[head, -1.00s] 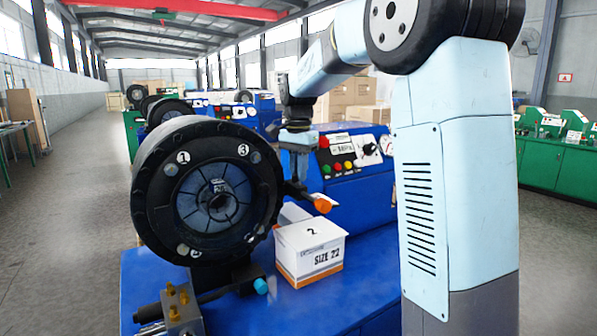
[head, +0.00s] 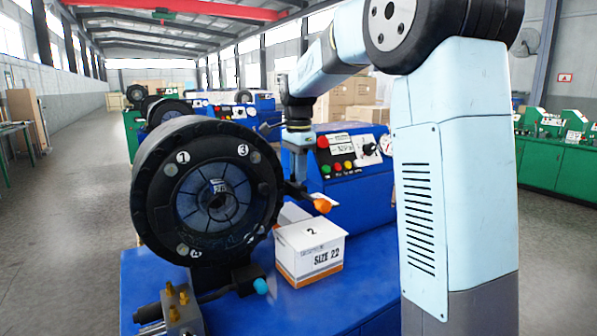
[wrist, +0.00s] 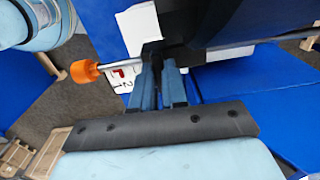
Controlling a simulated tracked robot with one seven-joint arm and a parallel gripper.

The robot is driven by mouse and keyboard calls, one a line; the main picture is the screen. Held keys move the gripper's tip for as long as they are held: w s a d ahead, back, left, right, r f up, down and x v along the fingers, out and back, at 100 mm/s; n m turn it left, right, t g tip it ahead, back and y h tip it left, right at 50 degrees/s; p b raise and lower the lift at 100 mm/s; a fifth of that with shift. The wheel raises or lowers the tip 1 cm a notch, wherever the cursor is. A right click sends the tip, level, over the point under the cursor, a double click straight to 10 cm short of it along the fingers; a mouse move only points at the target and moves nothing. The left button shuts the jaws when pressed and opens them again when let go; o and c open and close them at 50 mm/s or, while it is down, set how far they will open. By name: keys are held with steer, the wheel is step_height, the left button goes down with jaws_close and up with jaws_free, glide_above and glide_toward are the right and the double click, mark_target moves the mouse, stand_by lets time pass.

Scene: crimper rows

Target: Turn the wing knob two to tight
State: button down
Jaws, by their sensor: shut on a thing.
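The crimper head (head: 150,205) is a thick black ring with numbered spots on its face. At its right side a grey rod with an orange end (head: 322,205) sticks out; this looks like the wing knob. In the wrist view the orange end (wrist: 84,71) is left of my fingers, and the rod runs to a dark hub (wrist: 150,52). My gripper (head: 297,178) points down beside the head. In the wrist view its fingers (wrist: 163,68) are close together on the dark hub, which they partly hide. No number shows on the knob.
A white box marked 2 and SIZE 22 (head: 311,255) stands on the blue bench (head: 300,308), under the knob. A cyan-tipped lever (head: 261,286) and brass fittings (head: 172,302) are at the lower front. A blue control box (head: 352,185) stands behind my gripper.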

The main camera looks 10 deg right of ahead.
steer(key=c, duration=1.2)
jaws_free()
steer(key=shift+o, duration=0.2)
step_height(320, 180, up, 14)
steer(key=shift+f, duration=0.15)
steer(key=s+d+f+n+t, duration=0.2)
steer(key=s+n, duration=0.2)
steer(key=s, duration=0.5)
steer(key=s+d+f+n+t, duration=0.1)
steer(key=s+d+f+n, duration=0.15)
steer(key=s, duration=0.55)
steer(key=s+f+n+t, duration=0.2)
steer(key=s+f+n, duration=0.6)
steer(key=s+f, duration=0.4)
steer(key=s, duration=0.2)
steer(key=shift+s+t, duration=0.3)
steer(key=shift+s, duration=0.1)
